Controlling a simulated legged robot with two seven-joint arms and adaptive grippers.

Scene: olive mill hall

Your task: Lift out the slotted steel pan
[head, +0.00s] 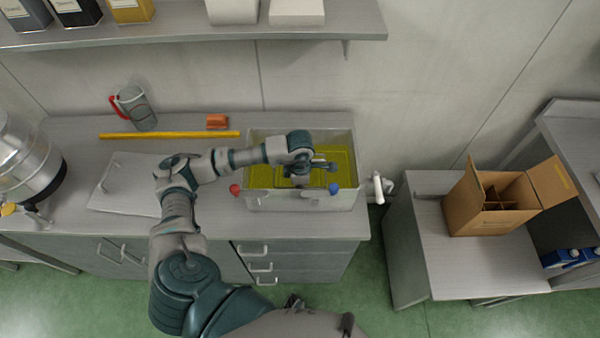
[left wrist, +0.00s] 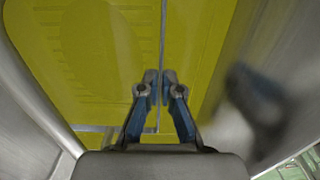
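A clear-walled rectangular basin (head: 343,203) stands at the right end of the counter, holding yellow-green liquid. A pan-like shape (head: 340,158) with a pale outline shows through the liquid; in the left wrist view its yellow-tinted floor (left wrist: 85,50) has faint slot lines and an oval. A thin grey edge (left wrist: 163,35) runs along it. My left gripper (head: 300,180) is over the basin, pointing down. In the left wrist view its fingertips (left wrist: 160,78) are close together, in line with the thin edge; whether they clamp it is unclear. My right gripper is out of sight.
A red knob (head: 234,189) and a blue knob (head: 334,188) sit at the basin's front. Left are a flat lid-like panel (head: 125,182), a yellow rod (head: 170,135), an orange block (head: 216,121) and a jug (head: 138,108). A cardboard box (head: 490,220) stands right. A shelf (head: 190,33) hangs above.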

